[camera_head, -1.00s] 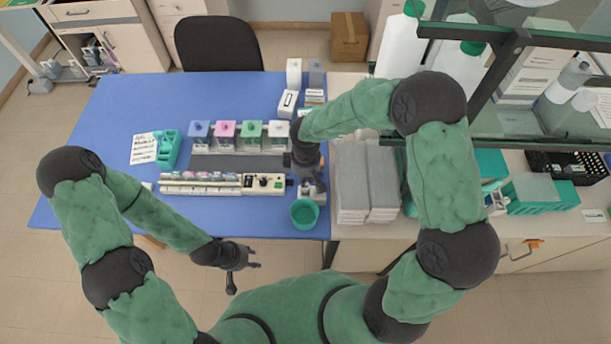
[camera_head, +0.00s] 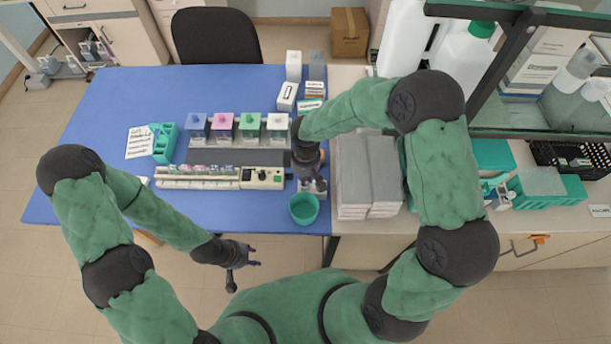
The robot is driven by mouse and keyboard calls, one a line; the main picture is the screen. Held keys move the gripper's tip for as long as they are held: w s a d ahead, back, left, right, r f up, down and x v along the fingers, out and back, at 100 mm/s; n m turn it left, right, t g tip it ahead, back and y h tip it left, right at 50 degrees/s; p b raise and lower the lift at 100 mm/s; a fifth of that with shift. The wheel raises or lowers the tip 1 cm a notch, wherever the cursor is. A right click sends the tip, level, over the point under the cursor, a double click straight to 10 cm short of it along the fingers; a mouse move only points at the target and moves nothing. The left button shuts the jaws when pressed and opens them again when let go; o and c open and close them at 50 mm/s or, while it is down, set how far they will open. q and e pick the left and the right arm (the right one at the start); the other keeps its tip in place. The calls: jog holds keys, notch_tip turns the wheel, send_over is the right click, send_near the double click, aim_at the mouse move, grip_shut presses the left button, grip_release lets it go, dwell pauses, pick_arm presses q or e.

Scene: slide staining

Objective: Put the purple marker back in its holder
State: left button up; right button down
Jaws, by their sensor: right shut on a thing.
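My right gripper (camera_head: 312,180) points down at the right side of the blue table, just behind a teal cup (camera_head: 304,209). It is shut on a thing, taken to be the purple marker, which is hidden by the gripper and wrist. A small grey-white item (camera_head: 318,186) shows beside its fingertips; I cannot tell whether it is the marker's holder. My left gripper (camera_head: 244,268) is open and empty in front of the table's front edge, with its fingers spread.
Several staining jars (camera_head: 223,126) with coloured lids stand mid-table behind a slide strip and control box (camera_head: 263,178). A teal rack (camera_head: 164,144) and a note (camera_head: 140,142) lie left. Grey-topped stacks (camera_head: 370,175) stand right of my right gripper.

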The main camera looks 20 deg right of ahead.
jog(key=shift+f+b, duration=0.4)
jog(key=shift+b, duration=0.05)
dwell(0.7)
jog(key=c, duration=1.1)
grip_release()
jog(key=shift+c, duration=0.2)
notch_tip(320, 180, up, 12)
